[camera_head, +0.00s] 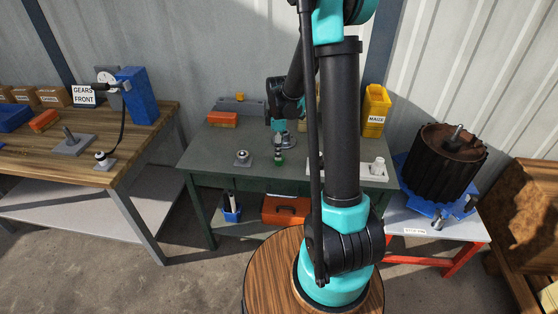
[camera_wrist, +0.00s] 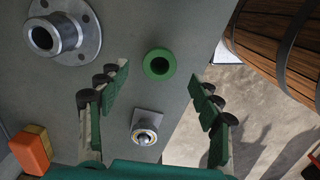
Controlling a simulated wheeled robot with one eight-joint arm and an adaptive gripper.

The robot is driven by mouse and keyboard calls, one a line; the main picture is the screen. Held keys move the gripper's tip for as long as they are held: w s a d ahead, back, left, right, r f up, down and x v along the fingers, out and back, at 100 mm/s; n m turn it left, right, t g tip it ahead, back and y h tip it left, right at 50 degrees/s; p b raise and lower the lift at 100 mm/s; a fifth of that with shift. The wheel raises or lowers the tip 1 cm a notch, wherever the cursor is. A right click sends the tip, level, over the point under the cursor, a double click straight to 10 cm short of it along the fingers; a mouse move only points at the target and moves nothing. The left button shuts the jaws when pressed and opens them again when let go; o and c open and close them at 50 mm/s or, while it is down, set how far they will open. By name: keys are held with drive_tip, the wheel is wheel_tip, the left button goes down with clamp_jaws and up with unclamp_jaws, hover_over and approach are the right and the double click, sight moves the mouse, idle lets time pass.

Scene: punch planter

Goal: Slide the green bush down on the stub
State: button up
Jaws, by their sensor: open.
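The green bush (camera_wrist: 159,64) is a small ring with a dark hole. It stands on the grey-green table and shows between my fingertips in the wrist view. My gripper (camera_wrist: 160,74) is open and empty, with one finger on each side of the bush in the picture; how far above it I cannot tell. The metal stub (camera_wrist: 145,137) rises from a small square plate below the bush in the wrist view. In the head view it stands on the table (camera_head: 242,157), left of my gripper. There my gripper and the bush are too small to separate clearly.
A grey round flange (camera_wrist: 62,38) with a hollow boss stands near the bush. An orange block (camera_wrist: 30,150) lies at the table's back left in the head view. A yellow bin (camera_head: 375,108) stands at the back right. My arm hides part of the table.

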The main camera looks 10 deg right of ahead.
drive_tip(key=shift+a+f, duration=0.1)
drive_tip(key=shift+f, duration=2.55)
drive_tip(key=c, duration=1)
drive_tip(key=shift+r, duration=0.1)
drive_tip(key=shift+c, duration=0.2)
